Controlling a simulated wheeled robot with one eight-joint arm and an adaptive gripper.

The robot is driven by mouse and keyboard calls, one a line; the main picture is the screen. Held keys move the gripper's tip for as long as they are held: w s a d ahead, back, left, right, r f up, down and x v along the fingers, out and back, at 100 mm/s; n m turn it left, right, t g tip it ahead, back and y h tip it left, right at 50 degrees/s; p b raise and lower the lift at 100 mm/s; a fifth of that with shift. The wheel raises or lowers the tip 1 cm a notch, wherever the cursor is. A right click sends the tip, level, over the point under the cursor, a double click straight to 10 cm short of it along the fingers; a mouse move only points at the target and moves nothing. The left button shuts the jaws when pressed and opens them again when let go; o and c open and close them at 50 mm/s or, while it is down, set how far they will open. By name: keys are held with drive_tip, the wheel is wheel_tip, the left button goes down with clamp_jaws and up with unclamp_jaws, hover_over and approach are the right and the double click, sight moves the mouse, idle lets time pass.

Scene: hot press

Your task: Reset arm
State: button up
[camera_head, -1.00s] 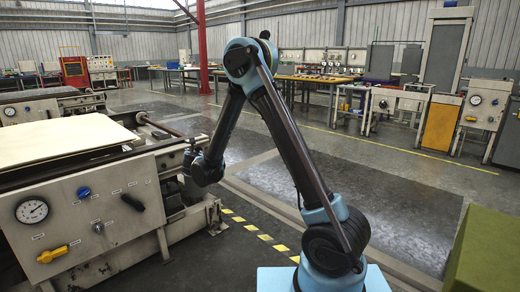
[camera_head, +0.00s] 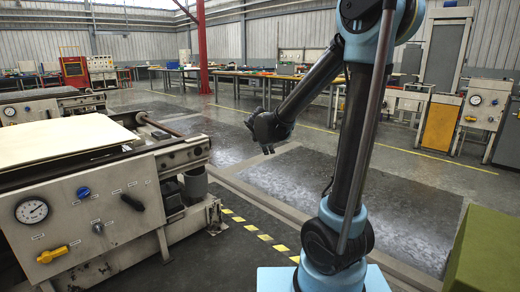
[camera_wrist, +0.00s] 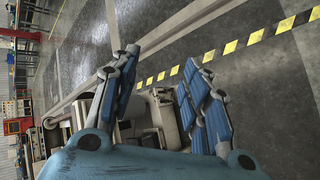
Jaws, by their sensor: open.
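My gripper (camera_head: 268,148) is held in the air over the grey floor, to the right of the press and apart from it. In the wrist view its blue-padded fingers (camera_wrist: 168,65) are spread apart with nothing between them. The hot press (camera_head: 110,205) stands at the left, with a pressure gauge, a blue knob, a black handle and a yellow handle on its front. A pale flat sheet (camera_head: 65,138) lies on its top. A grey cylindrical part (camera_head: 195,184) sits at the press's right end.
A green block (camera_head: 490,250) is at the lower right. Workbenches (camera_head: 290,78) and a cabinet with a gauge (camera_head: 482,105) stand farther back. A red post (camera_head: 202,50) rises behind the press. Yellow-black floor tape (camera_head: 262,236) runs beside the press. The middle floor is open.

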drive_tip(key=s+d+m+g, duration=0.2)
drive_tip(key=s+d+m, duration=0.3)
drive_tip(key=s+d, duration=0.4)
drive_tip(key=s+d+f+m+g, duration=0.2)
drive_tip(key=s+f+m, duration=0.1)
drive_tip(key=s, duration=0.6)
drive_tip(key=s+d+f+m+g+y, duration=0.1)
drive_tip(key=s+d+f+m, duration=0.1)
drive_tip(key=s+m, duration=0.4)
drive_tip(key=s+d+f+m+g+y, duration=0.1)
drive_tip(key=s+f+m, duration=0.3)
drive_tip(key=s, duration=0.8)
drive_tip(key=shift+s+d+f+m+g, duration=0.3)
drive_tip(key=shift+d+f+g, duration=0.2)
drive_tip(key=shift+d+g, duration=0.25)
